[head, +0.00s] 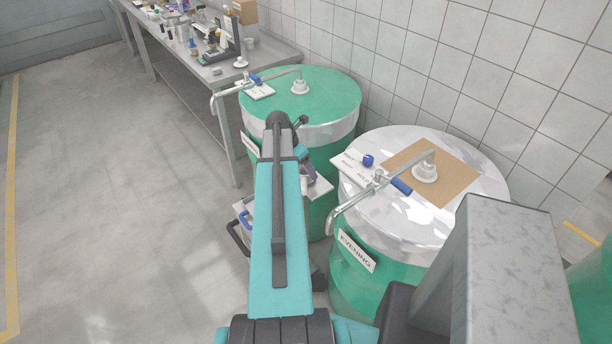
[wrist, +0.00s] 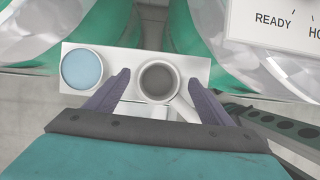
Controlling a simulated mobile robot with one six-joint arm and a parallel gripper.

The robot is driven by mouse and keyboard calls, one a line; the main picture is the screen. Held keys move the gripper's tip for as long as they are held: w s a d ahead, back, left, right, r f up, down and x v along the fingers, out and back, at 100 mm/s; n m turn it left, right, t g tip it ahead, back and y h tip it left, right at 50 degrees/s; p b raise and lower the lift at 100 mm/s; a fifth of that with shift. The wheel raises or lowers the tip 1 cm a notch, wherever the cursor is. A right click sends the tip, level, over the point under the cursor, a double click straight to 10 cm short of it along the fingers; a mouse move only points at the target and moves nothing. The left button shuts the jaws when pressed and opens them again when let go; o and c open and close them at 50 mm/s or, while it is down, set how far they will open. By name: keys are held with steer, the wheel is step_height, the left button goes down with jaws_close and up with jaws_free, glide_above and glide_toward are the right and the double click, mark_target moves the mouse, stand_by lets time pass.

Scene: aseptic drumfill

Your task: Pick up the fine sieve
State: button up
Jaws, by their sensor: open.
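In the wrist view two round, white-rimmed pieces sit on a small white shelf (wrist: 140,60). One has a grey inside (wrist: 158,81) and a light handle-like part running to the lower right. The other has a pale blue face (wrist: 82,68) and is at the left end. No label shows which is the fine sieve. My gripper (wrist: 158,78) is open, with one dark finger on each side of the grey one. I cannot tell whether the fingers touch it. In the head view my arm hides most of this shelf (head: 318,188).
Two green drums with white and green lids flank the shelf; the nearer drum (head: 352,262) is marked EVENING. Metal taps (head: 350,203) lie across the lids. A READY sign (wrist: 275,22) is at the upper right. A cluttered bench (head: 190,70) stands behind. The floor at left is clear.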

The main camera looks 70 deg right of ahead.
steer(key=shift+x, duration=0.85)
steer(key=shift+c, duration=0.4)
steer(key=c, duration=1)
